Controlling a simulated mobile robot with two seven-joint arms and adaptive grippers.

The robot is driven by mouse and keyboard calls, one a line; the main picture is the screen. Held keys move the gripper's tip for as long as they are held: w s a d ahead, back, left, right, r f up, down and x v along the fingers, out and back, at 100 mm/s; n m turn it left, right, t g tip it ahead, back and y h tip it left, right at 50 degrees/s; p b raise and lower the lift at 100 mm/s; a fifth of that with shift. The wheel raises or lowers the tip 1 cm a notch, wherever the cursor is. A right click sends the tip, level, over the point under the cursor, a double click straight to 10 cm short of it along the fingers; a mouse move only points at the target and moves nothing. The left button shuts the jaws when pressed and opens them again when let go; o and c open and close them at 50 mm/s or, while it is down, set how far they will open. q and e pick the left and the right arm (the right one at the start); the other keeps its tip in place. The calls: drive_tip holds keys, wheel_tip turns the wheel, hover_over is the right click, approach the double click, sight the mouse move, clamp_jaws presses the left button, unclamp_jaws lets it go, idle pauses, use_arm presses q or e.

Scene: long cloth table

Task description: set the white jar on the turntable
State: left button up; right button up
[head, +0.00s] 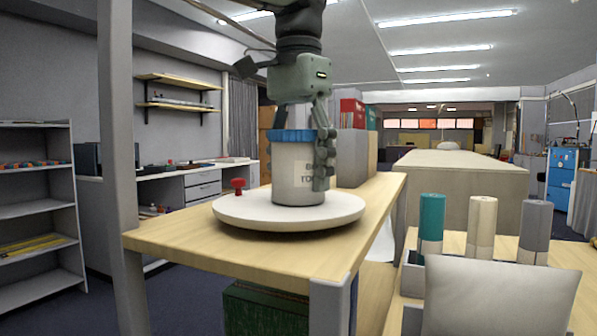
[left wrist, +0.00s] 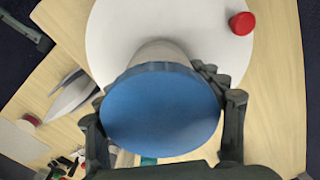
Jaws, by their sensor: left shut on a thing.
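The lid hides most of the jar there. My right gripper is not in view.
The turntable sits on a wooden shelf top (head: 190,240) beside a grey upright post (head: 118,150). Teal, cream and grey cylinders stand at the right.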

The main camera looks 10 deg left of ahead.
use_arm(q)
drive_tip(key=shift+f, duration=0.1)
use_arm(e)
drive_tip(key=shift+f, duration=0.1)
use_arm(q)
drive_tip(key=o, duration=1.2)
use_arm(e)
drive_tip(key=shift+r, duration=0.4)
use_arm(q)
drive_tip(key=shift+r, duration=0.3)
wheel_tip(320, 180, up, 11)
drive_tip(key=p, duration=0.3)
drive_tip(key=shift+f, duration=0.1)
drive_tip(key=shift+r, duration=0.4)
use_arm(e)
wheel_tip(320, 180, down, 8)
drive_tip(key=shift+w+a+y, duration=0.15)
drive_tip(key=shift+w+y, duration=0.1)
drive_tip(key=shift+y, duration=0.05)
